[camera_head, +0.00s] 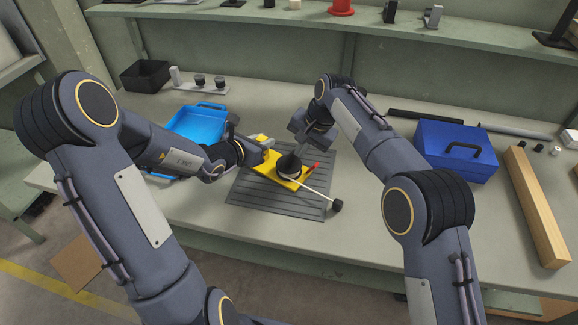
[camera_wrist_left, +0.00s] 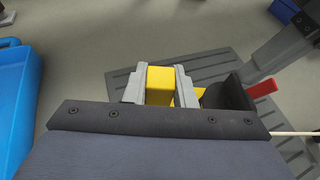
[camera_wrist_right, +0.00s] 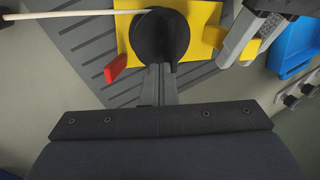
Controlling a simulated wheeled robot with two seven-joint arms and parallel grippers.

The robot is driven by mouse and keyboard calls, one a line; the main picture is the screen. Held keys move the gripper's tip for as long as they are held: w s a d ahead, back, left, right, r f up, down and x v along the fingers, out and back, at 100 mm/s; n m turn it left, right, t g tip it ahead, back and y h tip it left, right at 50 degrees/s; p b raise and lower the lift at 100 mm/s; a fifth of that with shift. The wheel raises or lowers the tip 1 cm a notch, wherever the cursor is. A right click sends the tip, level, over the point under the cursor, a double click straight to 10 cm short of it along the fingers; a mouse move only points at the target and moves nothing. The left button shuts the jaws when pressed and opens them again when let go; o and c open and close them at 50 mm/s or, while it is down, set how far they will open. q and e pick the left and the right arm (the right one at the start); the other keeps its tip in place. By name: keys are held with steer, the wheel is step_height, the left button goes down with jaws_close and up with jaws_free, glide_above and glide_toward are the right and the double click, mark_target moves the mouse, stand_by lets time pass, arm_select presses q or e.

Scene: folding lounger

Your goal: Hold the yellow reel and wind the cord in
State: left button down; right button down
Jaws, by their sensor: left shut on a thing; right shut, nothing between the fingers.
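The yellow reel (camera_head: 270,172) lies on a dark ribbed mat (camera_head: 250,198), with a black drum (camera_head: 289,167) on top and a red tab (camera_head: 313,168) beside the drum. A pale cord (camera_head: 316,191) runs from the drum to a small black end piece (camera_head: 337,205) near the mat's right edge. My left gripper (camera_wrist_left: 160,85) is shut on a yellow block of the reel, seen between its fingers in the left wrist view. My right gripper (camera_wrist_right: 160,75) is shut and empty, its tips at the black drum's edge in the right wrist view; I cannot tell whether they touch.
A blue tray (camera_head: 193,124) lies left of the mat. A blue toolbox (camera_head: 455,150) and a wooden beam (camera_head: 536,205) stand to the right. A black bin (camera_head: 146,76) sits at the back left. A shelf (camera_head: 300,14) runs along the back. The bench front is clear.

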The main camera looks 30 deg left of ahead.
steer(key=shift+s+d, duration=0.1)
steer(key=shift+d, duration=0.1)
stand_by(0.7)
steer(key=shift+r, duration=3)
steer(key=shift+a, duration=0.1)
glide_above(277, 163)
steer(key=d, duration=0.1)
steer(key=shift+w+d+f, duration=0.1)
steer(key=shift+w+f, duration=0.15)
steer(key=shift+f, duration=1.3)
steer(key=shift+w+d+f, duration=0.1)
steer(key=shift+w+f, duration=0.1)
steer(key=shift+f, duration=1.3)
steer(key=shift+s, duration=0.45)
